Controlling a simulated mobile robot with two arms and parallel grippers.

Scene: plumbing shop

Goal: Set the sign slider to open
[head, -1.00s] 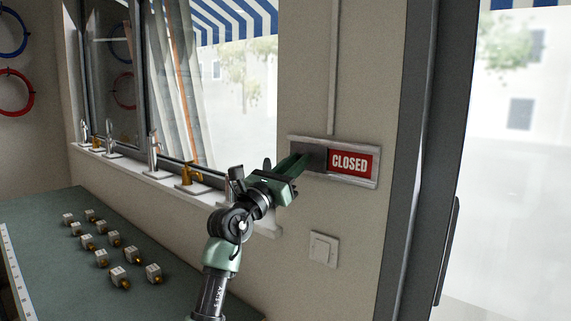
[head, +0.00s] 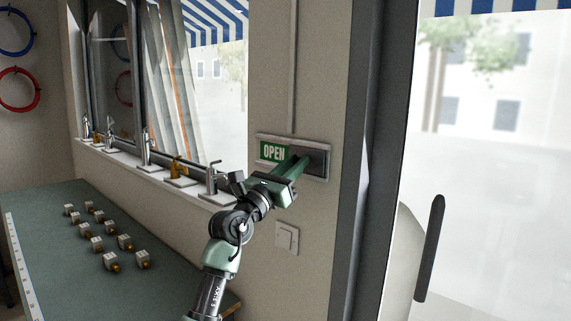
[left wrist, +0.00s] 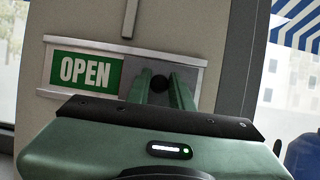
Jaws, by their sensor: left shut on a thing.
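The sign (head: 295,140) is a metal frame on the wall between the window and the door. Its left part shows a green panel with the word OPEN (head: 273,152). The grey slider plate (head: 319,157) covers its right part. In the left wrist view the OPEN panel (left wrist: 86,71) is fully readable and the slider plate (left wrist: 188,79) sits at the right end. My left gripper (head: 301,162) is at the slider, its fingers shut on the dark round knob (left wrist: 159,83). My right gripper is not in view.
A light switch (head: 286,238) is on the wall below the sign. Taps (head: 146,149) stand along the window sill to the left. A green bench (head: 60,250) with several small valves is at the lower left. A door with a dark handle (head: 430,248) is to the right.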

